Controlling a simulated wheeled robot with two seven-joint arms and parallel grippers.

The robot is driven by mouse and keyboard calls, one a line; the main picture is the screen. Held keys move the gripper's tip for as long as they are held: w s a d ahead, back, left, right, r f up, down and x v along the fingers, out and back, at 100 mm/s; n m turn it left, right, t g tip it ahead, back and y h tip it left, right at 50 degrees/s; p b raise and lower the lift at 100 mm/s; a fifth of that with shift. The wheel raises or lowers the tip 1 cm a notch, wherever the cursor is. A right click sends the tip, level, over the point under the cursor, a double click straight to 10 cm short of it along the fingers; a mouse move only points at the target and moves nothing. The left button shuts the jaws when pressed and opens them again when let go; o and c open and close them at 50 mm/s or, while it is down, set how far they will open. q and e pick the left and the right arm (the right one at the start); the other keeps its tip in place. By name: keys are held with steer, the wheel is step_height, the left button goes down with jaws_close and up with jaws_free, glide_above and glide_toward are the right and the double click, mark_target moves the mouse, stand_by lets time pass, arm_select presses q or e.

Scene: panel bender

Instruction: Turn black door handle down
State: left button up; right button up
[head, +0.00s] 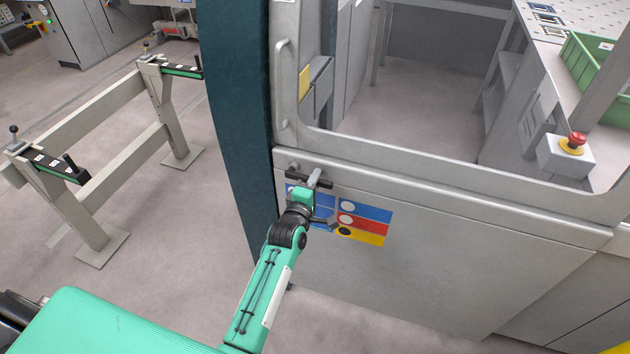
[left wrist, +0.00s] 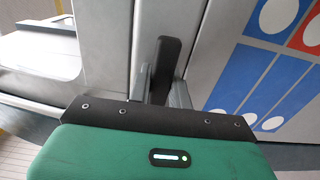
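The black door handle (head: 325,184) sticks out roughly level from the grey door, just below the window frame. My left gripper (head: 314,180) is at the handle, with a grey finger overlapping it. In the left wrist view the black handle (left wrist: 167,62) rises between the grey fingers of my left gripper (left wrist: 162,92). The green palm hides the lower part of the fingers, and I cannot tell whether they press on the handle. My right gripper is not in view.
A grey vertical grab bar (head: 283,85) is on the door above the handle. A coloured sticker (head: 365,222) is on the panel to the right. A dark teal post (head: 237,110) stands close on the left. An emergency stop button (head: 574,142) is farther right.

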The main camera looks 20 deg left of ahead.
arm_select(q)
jaws_close()
steer(key=shift+f, duration=0.15)
steer(key=a+f+m+b, duration=0.1)
steer(key=a+f+m, duration=0.4)
steer(key=m, duration=0.9)
steer(key=shift+f, duration=0.95)
steer(key=o, duration=0.7)
jaws_free()
steer(key=shift+w, duration=0.1)
steer(key=shift+o, duration=0.2)
